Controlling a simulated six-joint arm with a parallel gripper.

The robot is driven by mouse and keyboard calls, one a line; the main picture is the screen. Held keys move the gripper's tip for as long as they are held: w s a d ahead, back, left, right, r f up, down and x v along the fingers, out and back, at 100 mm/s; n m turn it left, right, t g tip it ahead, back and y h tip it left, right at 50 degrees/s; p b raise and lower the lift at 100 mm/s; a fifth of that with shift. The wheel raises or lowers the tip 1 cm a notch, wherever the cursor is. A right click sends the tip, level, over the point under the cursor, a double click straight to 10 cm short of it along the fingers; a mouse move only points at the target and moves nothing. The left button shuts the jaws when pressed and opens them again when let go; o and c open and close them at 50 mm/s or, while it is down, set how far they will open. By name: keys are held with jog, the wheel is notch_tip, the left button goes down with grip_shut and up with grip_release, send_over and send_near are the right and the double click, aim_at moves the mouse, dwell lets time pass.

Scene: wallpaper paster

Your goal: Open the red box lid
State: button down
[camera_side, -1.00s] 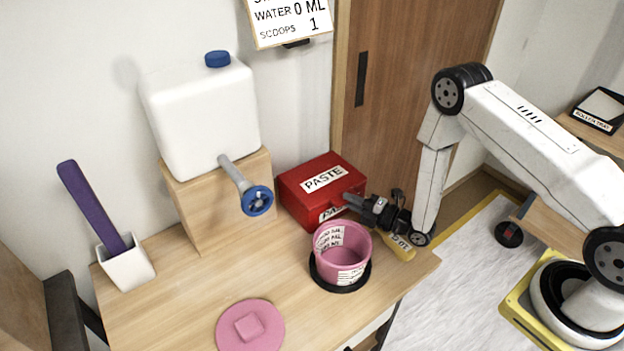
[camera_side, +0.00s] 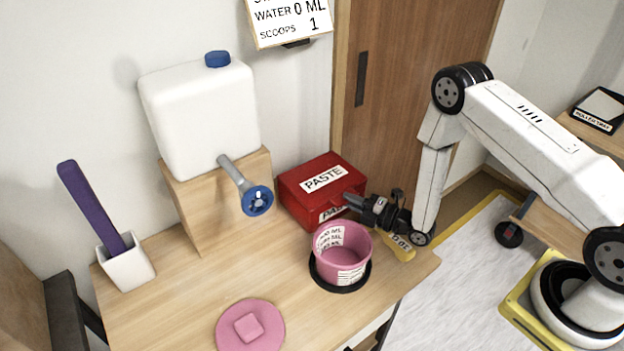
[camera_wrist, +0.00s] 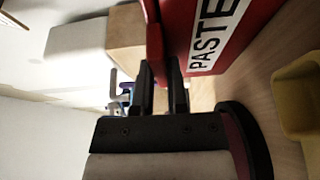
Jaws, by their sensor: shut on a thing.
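The red box (camera_side: 303,211) labelled PASTE stands at the back right of the table against the wall, its lid (camera_side: 349,180) down. My gripper (camera_side: 350,200) is at the box's right front side, with its fingertips against the lid's front edge. In the wrist view, my gripper's two dark fingers (camera_wrist: 163,92) are close together on the red lid edge (camera_wrist: 154,42), beside the box front (camera_wrist: 180,25) with its PASTE label. The exact grip on the edge is partly hidden by the fingers.
A pink bucket (camera_side: 328,263) on a black ring stands just in front of the box, close under my gripper. A white water tank (camera_side: 200,115) with a blue-wheeled tap is left of the box. A pink lid (camera_side: 265,335) lies in front.

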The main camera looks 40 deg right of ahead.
jog(key=shift+r, duration=0.15)
jog(key=shift+w+r+m+g+h, duration=0.15)
jog(key=shift+r+m+g+h, duration=0.25)
jog(key=shift+r+g, duration=0.95)
jog(key=r, duration=0.2)
jog(key=w+r+g, duration=0.1)
jog(key=shift+r+m, duration=0.3)
jog(key=shift+r, duration=0.1)
jog(key=shift+w+r+g+h, duration=0.25)
jog(key=shift+w+r+g, duration=0.15)
jog(key=shift+r, duration=0.25)
jog(key=shift+w+r+g+h, duration=0.25)
jog(key=shift+r+g, duration=0.2)
jog(key=shift+r, duration=0.2)
jog(key=w+r, duration=0.4)
jog(key=w, duration=0.4)
jog(key=w+r+g, duration=0.1)
jog(key=w+r, duration=0.3)
jog(key=w, duration=0.4)
jog(key=shift+w+r+m, duration=0.2)
jog(key=shift+r+m, duration=0.15)
jog(key=shift+m, duration=0.05)
jog(key=c, duration=0.6)
grip_release()
jog(key=shift+s, duration=0.1)
jog(key=shift+c, duration=0.2)
